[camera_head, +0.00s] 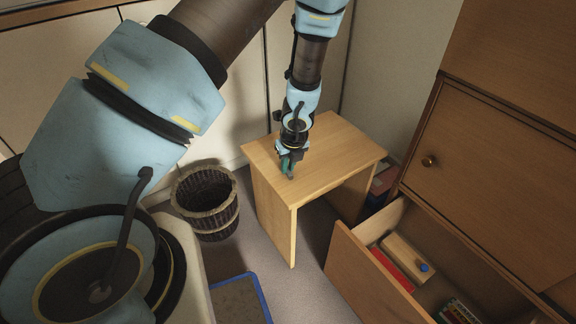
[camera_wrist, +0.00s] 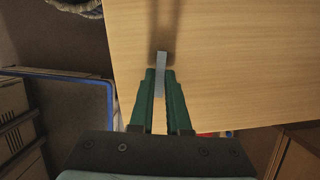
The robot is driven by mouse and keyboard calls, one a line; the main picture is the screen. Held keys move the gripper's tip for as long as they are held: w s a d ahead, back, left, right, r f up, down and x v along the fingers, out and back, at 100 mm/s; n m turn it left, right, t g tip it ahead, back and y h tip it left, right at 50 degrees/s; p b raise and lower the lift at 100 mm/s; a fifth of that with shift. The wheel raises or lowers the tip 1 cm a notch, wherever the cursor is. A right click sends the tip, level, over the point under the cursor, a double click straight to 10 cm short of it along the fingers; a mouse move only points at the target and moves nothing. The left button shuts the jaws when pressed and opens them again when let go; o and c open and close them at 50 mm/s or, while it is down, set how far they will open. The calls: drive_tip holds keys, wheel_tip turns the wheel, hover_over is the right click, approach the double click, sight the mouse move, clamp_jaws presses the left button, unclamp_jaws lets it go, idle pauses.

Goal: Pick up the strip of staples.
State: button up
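The strip of staples (camera_wrist: 162,62) is a thin, narrow grey bar in the wrist view. It lies lengthwise between the two green fingers, and its far end sticks out past their tips. My gripper (camera_wrist: 160,76) has its fingers close against both sides of the strip and looks shut on it. In the head view my gripper (camera_head: 290,168) points down at the small wooden table (camera_head: 335,154), near its front left part. The strip cannot be made out there. Whether it touches the tabletop is hard to tell.
A dark wicker basket (camera_head: 208,204) stands left of the table. A blue-edged tray or mat (camera_head: 240,300) lies on the floor in front. An open drawer (camera_head: 352,272) with several items juts from the cabinet (camera_head: 490,175) at right. The tabletop's right side is clear.

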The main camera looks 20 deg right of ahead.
sight(288, 171)
clamp_jaws()
drive_tip(key=shift+r, duration=0.1)
drive_tip(key=shift+w+p+v, duration=0.25)
drive_tip(key=shift+p+v, duration=0.7)
drive_tip(key=shift+w+p+v, duration=0.2)
drive_tip(key=shift+p+v, duration=0.7)
drive_tip(key=shift+v, duration=0.05)
drive_tip(key=shift+w+p+v, duration=0.25)
drive_tip(key=shift+p+v, duration=0.7)
drive_tip(key=shift+r, duration=0.15)
